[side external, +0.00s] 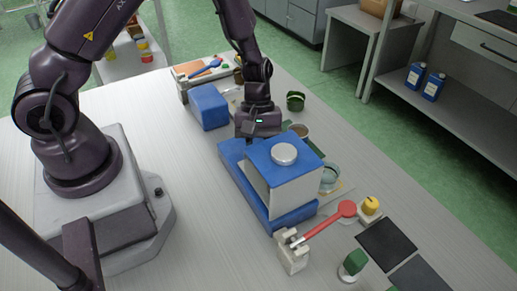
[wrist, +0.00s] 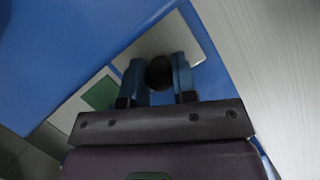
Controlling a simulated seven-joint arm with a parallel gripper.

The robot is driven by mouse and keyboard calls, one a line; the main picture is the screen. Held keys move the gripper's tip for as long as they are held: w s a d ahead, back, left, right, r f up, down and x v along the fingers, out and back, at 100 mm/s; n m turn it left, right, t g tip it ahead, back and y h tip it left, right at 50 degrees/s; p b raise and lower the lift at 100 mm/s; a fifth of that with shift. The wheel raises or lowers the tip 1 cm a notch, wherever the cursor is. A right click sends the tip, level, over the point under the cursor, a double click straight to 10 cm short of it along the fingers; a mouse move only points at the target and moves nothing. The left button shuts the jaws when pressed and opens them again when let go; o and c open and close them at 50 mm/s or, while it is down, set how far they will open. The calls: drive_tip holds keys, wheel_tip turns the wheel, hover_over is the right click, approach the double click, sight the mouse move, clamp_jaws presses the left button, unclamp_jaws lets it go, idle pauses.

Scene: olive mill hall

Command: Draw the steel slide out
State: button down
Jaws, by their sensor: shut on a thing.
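A blue-and-white housing (side external: 285,185) with a round steel cap (side external: 284,154) stands on a blue base (side external: 236,160) on the table. My gripper (side external: 258,130) is at the housing's far side, low by the base, and its fingers are hidden there. In the wrist view my gripper (wrist: 159,78) has its two blue fingers shut on a dark round knob (wrist: 160,72). A flat grey plate, apparently the steel slide (wrist: 150,42), lies behind the knob between blue surfaces. How far the slide is out cannot be told.
A blue block (side external: 208,106) and a tray of small items (side external: 200,70) are beyond my gripper. A red-handled tool (side external: 325,222) rests on a pale stand (side external: 292,252) in front. Green and yellow items and dark mats (side external: 387,242) line the right edge.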

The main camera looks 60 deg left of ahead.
drive_tip(key=a, duration=1.1)
drive_tip(key=shift+a, duration=0.3)
drive_tip(key=c, duration=0.9)
unclamp_jaws()
drive_tip(key=shift+r, duration=0.2)
drive_tip(key=v, duration=1.2)
drive_tip(key=shift+a+r, duration=0.15)
drive_tip(key=shift+r, duration=0.1)
